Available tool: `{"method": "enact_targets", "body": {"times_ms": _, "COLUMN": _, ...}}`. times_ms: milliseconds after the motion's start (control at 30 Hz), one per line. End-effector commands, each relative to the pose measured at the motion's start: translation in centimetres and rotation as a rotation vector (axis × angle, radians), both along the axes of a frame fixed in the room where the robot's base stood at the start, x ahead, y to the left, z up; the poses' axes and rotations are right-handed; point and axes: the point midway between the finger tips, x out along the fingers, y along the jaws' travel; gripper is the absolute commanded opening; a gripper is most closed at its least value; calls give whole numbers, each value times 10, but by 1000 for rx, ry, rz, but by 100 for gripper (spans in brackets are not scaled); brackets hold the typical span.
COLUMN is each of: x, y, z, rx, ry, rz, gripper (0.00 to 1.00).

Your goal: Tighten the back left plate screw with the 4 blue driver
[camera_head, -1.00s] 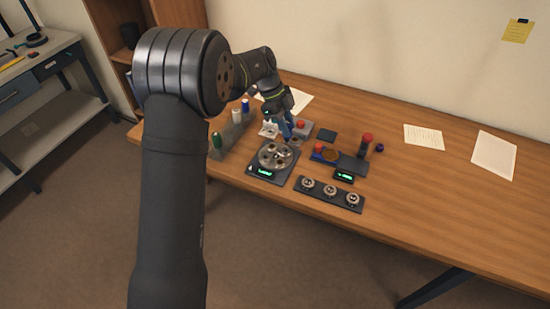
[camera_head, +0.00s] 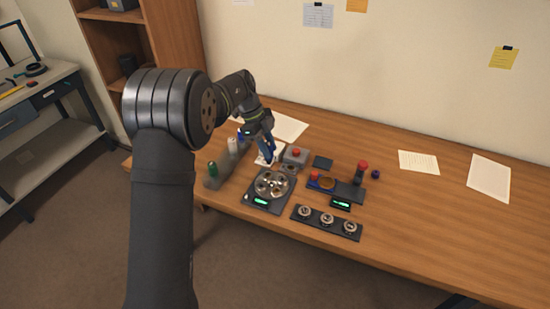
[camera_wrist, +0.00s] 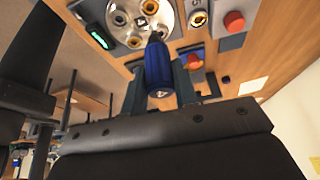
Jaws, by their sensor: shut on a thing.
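In the head view my gripper (camera_head: 267,154) is just behind the plate (camera_head: 272,184), which sits on a dark base with a green display. The driver's tip is hard to make out, and I cannot tell whether it touches anything. I cannot tell which spot is the back left screw.
A grey rack (camera_head: 222,170) with green, white and blue handles stands left of the plate. A grey box with a red button (camera_head: 296,154) is close behind right. A dark strip with three round parts (camera_head: 327,222) lies front right. The table's right side is mostly clear.

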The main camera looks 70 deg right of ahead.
Motion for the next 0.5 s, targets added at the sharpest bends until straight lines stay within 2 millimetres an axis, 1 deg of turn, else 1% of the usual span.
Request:
{"method": "enact_targets", "body": {"times_ms": 33, "x": 4, "y": 0, "z": 1, "rx": -1, "ry": 0, "rz": 4, "gripper": 6}}
{"method": "enact_targets", "body": {"times_ms": 167, "x": 5, "y": 1, "z": 0, "rx": 0, "ry": 1, "rz": 73, "gripper": 6}}
{"method": "enact_targets", "body": {"times_ms": 267, "x": 4, "y": 2, "z": -2, "rx": 0, "ry": 1, "rz": 185, "gripper": 6}}
{"method": "enact_targets", "body": {"times_ms": 500, "x": 4, "y": 3, "z": -9, "rx": 0, "ry": 1, "rz": 519, "gripper": 6}}
